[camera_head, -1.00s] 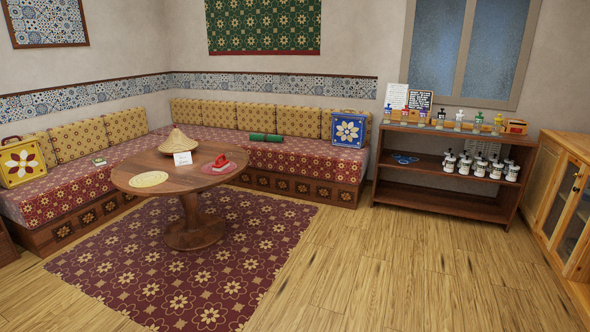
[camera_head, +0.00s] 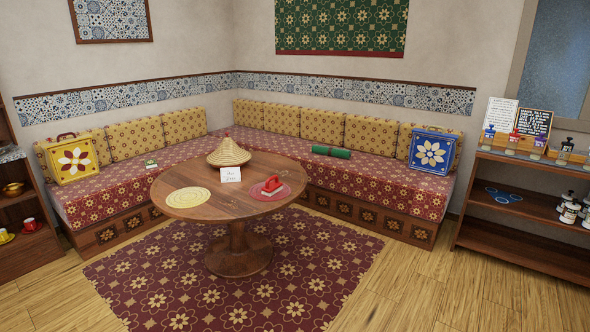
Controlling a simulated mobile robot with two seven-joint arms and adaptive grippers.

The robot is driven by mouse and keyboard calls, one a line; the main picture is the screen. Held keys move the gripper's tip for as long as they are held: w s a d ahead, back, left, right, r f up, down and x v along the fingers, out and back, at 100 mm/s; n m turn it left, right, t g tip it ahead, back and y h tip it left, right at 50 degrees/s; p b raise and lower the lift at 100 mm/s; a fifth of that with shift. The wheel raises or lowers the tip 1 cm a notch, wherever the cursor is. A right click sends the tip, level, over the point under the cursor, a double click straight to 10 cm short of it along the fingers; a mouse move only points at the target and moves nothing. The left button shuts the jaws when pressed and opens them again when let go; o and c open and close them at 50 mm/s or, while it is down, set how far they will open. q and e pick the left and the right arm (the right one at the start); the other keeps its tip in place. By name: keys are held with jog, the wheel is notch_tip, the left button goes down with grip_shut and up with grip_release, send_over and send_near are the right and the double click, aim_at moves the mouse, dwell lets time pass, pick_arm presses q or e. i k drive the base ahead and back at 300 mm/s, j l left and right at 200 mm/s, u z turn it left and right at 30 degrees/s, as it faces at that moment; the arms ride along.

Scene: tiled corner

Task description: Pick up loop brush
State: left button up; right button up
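A small red object with a loop-like handle and a pale underside (camera_head: 271,186) lies on a round pinkish mat (camera_head: 284,194) at the right side of the round wooden table (camera_head: 215,206). It looks like the loop brush, but it is too small to be sure. Neither of my grippers is in view, and nothing touches the red object.
A shelf (camera_head: 520,192) stands right. Patterned rug (camera_head: 190,280) and wood floor in front are clear.

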aim_at(270, 189)
jog(key=i+j+u, duration=0.1)
jog(key=i+u, duration=0.35)
jog(key=i, duration=0.2)
jog(key=i+l+u, duration=0.15)
jog(key=i+u, duration=0.25)
jog(key=i, duration=0.2)
